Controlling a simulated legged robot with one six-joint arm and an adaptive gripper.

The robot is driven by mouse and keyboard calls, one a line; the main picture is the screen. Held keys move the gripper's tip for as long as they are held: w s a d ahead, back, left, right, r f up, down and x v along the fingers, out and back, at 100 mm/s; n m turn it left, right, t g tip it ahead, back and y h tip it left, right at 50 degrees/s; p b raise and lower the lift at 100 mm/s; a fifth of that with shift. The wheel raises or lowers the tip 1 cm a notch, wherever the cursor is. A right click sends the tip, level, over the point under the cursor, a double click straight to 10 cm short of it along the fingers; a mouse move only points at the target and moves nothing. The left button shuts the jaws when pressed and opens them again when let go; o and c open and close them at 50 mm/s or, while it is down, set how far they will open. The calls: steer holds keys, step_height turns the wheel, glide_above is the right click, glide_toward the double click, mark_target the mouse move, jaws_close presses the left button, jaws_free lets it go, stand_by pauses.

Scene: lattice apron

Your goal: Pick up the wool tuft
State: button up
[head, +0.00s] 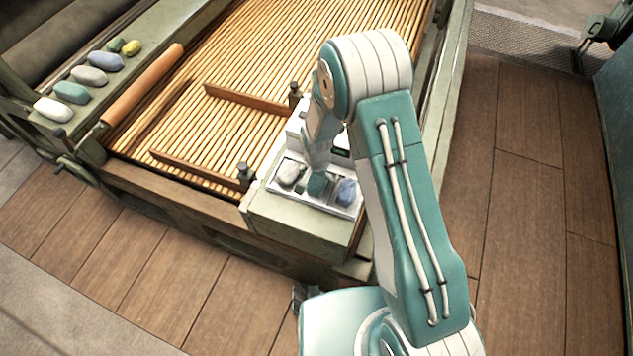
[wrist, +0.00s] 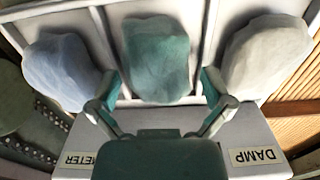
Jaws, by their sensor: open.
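Three wool tufts lie side by side in a pale compartmented tray (head: 333,210) on the corner of the machine. A teal tuft (wrist: 157,58) is in the middle compartment, also partly visible in the head view (head: 317,188). A blue tuft (wrist: 62,70) and a whitish tuft (wrist: 265,55) lie in the compartments on either side. My gripper (wrist: 160,82) is open, with its two fingers apart and the near part of the teal tuft showing between them. In the head view my arm hides part of the tray. Whether the fingers touch the teal tuft I cannot tell.
Several more tufts (head: 90,75) lie on the left ledge, beside an orange roller (head: 142,85). A slatted wooden lattice (head: 215,115) fills the middle.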

steer(key=shift+f, duration=0.3)
steer(key=c, duration=0.7)
